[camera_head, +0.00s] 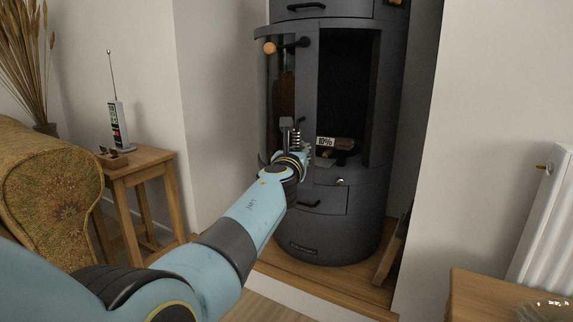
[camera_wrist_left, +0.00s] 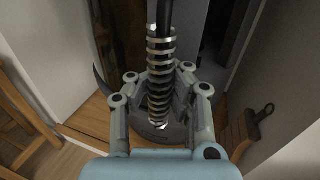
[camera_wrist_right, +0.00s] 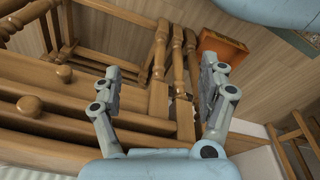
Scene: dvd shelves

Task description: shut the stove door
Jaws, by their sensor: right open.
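The dark grey round stove (camera_head: 340,228) stands in the middle of the head view. Its door (camera_head: 307,85) is open, swung out on the left, and the dark firebox (camera_head: 345,90) shows to its right. A coiled metal handle (camera_wrist_left: 160,60) runs upright in the left wrist view. My left gripper (camera_head: 297,143) reaches the handle at the lower part of the door; its fingers (camera_wrist_left: 160,95) are closed in on both sides of the coil. Its fingertips are partly hidden. My right gripper (camera_wrist_right: 160,95) is open and empty, away from the stove.
A wooden side table (camera_head: 140,165) with a phone stands at the left beside a patterned armchair (camera_head: 50,175). A radiator (camera_head: 550,220) and a wooden table top (camera_head: 490,295) are at the right. Wooden furniture with knobs (camera_wrist_right: 85,75) is near my right gripper.

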